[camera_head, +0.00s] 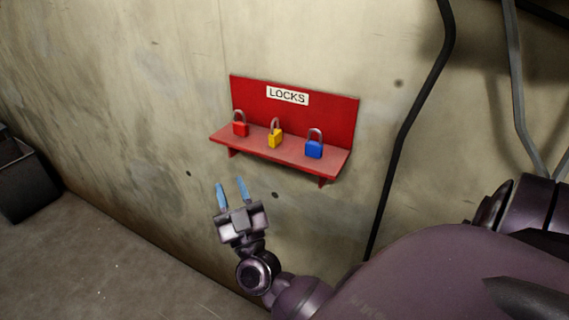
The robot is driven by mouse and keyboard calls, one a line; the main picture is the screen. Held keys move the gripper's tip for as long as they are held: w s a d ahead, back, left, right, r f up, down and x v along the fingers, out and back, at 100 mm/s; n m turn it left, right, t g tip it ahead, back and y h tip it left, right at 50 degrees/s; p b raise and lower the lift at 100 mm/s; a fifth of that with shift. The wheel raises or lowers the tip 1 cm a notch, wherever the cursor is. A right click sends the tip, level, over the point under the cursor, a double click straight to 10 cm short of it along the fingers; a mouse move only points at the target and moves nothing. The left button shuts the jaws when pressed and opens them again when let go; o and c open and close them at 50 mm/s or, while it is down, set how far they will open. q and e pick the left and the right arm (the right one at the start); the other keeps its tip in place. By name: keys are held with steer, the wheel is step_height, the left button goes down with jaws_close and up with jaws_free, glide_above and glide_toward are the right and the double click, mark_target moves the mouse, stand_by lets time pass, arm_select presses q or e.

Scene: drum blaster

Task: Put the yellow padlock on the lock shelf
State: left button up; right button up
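The yellow padlock (275,139) stands upright on the red lock shelf (293,155), between a red padlock (240,128) on its left and a blue padlock (314,150) on its right. The shelf is fixed to the wall and has a "LOCKS" label on its back panel. My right gripper (231,188) is below and left of the shelf, apart from it, with its two blue fingers spread and nothing between them. My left gripper is not in the view.
A worn concrete wall (130,110) stands behind the shelf. A dark cable (402,140) runs down the wall right of the shelf. A dark bin (25,180) stands on the floor at the far left. The space around my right gripper looks free.

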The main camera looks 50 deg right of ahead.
steer(key=s+f+n+g+y, duration=0.1)
steer(key=s+f+g+y, duration=0.3)
steer(key=f, duration=1)
steer(key=s+f+n+g+y, duration=0.1)
steer(key=s+f+g+y, duration=0.3)
steer(key=s+f+g, duration=0.4)
step_height(320, 180, down, 7)
steer(key=shift+s+d+r+n+y, duration=0.1)
steer(key=shift+s+d+n+y, duration=0.25)
steer(key=shift+s, duration=0.8)
steer(key=shift+a, duration=0.1)
